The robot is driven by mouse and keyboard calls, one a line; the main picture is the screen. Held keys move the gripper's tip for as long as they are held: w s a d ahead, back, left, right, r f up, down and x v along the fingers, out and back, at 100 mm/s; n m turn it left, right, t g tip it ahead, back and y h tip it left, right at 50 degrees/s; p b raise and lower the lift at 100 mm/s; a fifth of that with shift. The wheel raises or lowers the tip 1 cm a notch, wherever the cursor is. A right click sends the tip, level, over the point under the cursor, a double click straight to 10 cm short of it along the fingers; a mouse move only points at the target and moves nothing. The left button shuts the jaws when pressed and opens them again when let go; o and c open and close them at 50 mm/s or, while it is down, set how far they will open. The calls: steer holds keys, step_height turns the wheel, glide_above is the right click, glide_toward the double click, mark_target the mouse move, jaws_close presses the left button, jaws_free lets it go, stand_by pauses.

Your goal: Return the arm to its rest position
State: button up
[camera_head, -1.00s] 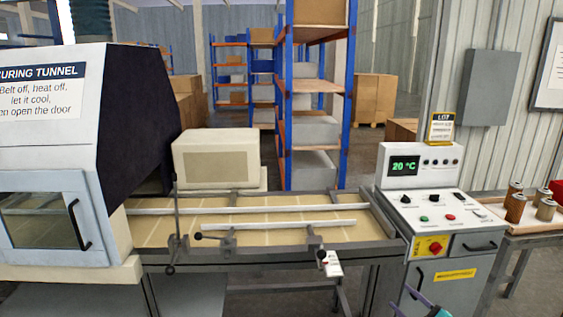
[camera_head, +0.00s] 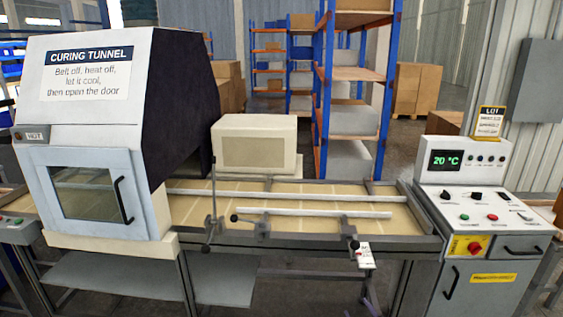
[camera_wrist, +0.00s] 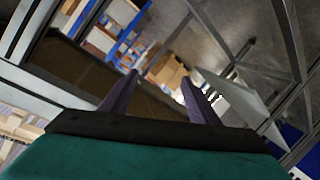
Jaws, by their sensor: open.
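My gripper (camera_wrist: 160,80) shows in the wrist view as two purple fingers on a dark bar with a teal body behind. The fingers are apart and nothing is between them. The wrist view is tilted. In the head view only a thin purple piece, which looks like part of my gripper, shows at the bottom edge, in front of the bench and low down. The rest of my arm is hidden from the head view.
The curing tunnel (camera_head: 88,130) with its door shut stands left on the belt bench (camera_head: 300,215). A control cabinet (camera_head: 475,265) reading 20 °C stands right. A cream box-shaped unit (camera_head: 252,145) sits behind the belt. Blue and orange shelving (camera_head: 352,121) is farther back.

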steer(key=s+a+f+m+g+h, duration=0.25)
steer(key=s+a+f+g, duration=0.2)
steer(key=s+f, duration=0.5)
steer(key=s+a+f+m+g+h, duration=0.1)
steer(key=s+a+f+m+g, duration=0.3)
steer(key=s+f, duration=0.5)
steer(key=s+a+m+g+y, duration=0.1)
steer(key=s+g, duration=1.1)
steer(key=s, duration=1.2)
steer(key=shift+s+a+f, duration=0.4)
steer(key=shift+a, duration=0.45)
steer(key=c, duration=0.6)
